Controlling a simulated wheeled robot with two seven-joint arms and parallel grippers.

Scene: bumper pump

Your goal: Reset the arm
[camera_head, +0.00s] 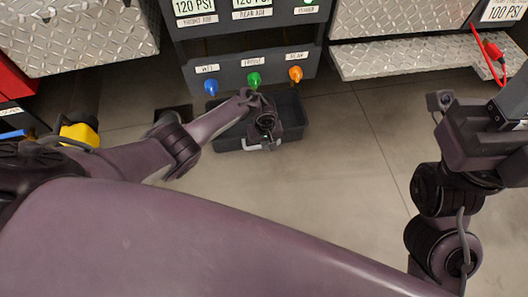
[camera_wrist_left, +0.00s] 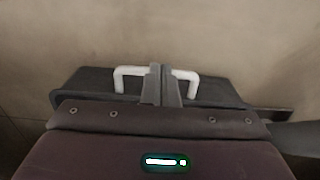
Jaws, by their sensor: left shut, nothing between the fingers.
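My left arm comes in from the left in the head view, and its gripper (camera_head: 267,143) points down over a dark grey bin (camera_head: 228,140) on the floor. In the left wrist view the two fingers (camera_wrist_left: 161,86) are together and empty, in front of the bin's white handle (camera_wrist_left: 132,72). I cannot tell whether they touch the handle. My right gripper (camera_head: 512,108) is at the right edge of the head view, partly cut off, and its finger state is unclear.
A grey panel behind the bin carries a blue knob (camera_head: 211,87), a green knob (camera_head: 254,80) and an orange knob (camera_head: 295,74). Diamond-plate ledges (camera_head: 400,59) flank it. A red clip with a cable (camera_head: 492,50) hangs at upper right. The middle floor is clear.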

